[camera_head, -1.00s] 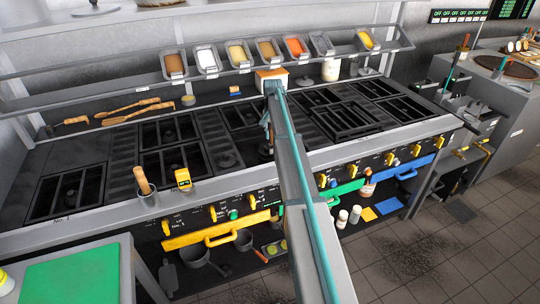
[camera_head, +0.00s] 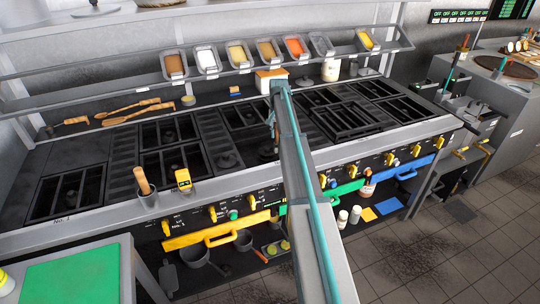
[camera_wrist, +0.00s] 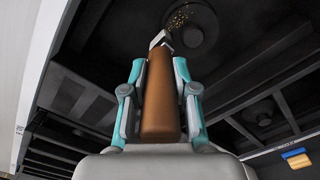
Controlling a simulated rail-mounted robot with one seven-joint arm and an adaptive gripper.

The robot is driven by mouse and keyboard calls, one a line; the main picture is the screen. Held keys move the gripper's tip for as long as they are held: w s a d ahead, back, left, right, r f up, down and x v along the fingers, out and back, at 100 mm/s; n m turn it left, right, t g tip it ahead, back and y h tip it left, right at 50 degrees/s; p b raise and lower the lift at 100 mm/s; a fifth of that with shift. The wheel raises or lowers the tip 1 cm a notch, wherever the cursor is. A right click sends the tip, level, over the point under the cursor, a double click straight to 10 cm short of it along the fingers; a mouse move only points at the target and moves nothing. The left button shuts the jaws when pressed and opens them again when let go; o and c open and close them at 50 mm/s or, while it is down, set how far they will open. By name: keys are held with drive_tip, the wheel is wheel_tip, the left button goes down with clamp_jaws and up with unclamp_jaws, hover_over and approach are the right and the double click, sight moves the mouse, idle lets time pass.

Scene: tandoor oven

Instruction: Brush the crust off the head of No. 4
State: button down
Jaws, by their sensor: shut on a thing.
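My gripper (camera_wrist: 160,68) is shut on the brown wooden handle of a brush (camera_wrist: 160,105) in the wrist view. The brush's pale metal end (camera_wrist: 159,39) points away from the palm, at the left edge of a dark round burner head (camera_wrist: 190,32); I cannot tell whether they touch. Tan crumbs of crust (camera_wrist: 179,17) lie on the burner's far left part. No number shows beside this burner. In the head view my arm hides most of the gripper and the burner below it.
Dark grates (camera_head: 345,118) cover the range around the arm. Wooden tools (camera_head: 130,113) lie at the back left. A shelf of food pans (camera_head: 239,56) runs above the back.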

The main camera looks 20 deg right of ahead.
drive_tip(key=shift+a, duration=0.1)
drive_tip(key=a, duration=0.5)
drive_tip(key=shift+w, duration=0.15)
drive_tip(key=shift+d, duration=0.1)
idle(0.5)
drive_tip(key=shift+d, duration=0.1)
drive_tip(key=shift+d+p, duration=0.3)
drive_tip(key=shift+d, duration=2.1)
drive_tip(key=shift+a, duration=0.2)
drive_tip(key=shift+a, duration=2.3)
